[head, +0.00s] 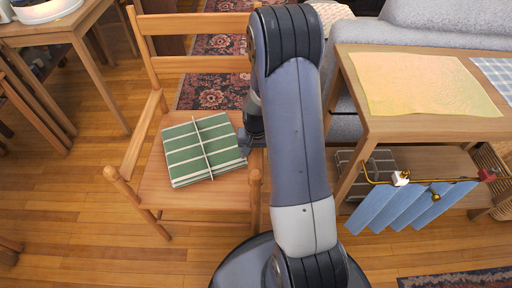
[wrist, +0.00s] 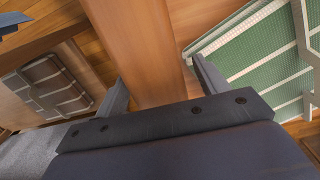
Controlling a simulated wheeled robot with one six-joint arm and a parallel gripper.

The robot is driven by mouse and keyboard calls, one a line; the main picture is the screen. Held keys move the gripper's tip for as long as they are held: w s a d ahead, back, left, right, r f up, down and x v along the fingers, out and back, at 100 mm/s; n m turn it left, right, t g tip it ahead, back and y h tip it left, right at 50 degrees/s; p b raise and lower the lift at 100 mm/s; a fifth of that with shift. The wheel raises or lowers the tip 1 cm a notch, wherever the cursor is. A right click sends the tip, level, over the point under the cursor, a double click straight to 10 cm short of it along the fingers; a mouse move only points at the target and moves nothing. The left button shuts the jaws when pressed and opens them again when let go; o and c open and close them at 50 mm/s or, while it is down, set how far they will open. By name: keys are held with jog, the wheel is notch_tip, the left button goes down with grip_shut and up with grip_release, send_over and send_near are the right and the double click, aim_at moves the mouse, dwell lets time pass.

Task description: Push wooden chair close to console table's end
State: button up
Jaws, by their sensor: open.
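The wooden chair (head: 146,187) stands left of my arm in the head view, with a green striped bundle (head: 190,160) tied with cord on its seat. The console table (head: 420,128) stands to the right; its left end faces the chair. My arm hides much of the gap between them. My gripper (head: 250,140) is low at the chair's right side, partly hidden by my arm. In the wrist view my open gripper (wrist: 162,82) has its fingers on either side of a wooden bar (wrist: 148,45), seemingly the chair's right armrest. Contact with it cannot be told.
A yellow mat (head: 425,85) lies on the console table. A dark striped bundle (head: 362,172) is on its lower shelf. Blue slats (head: 405,207) hang from a brass rod at its front. A grey sofa (head: 430,32) stands behind. Wooden floor (head: 75,205) is clear at the left.

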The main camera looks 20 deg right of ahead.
jog(key=shift+f, duration=0.15)
jog(key=shift+c, duration=0.6)
grip_shut()
dwell(0.4)
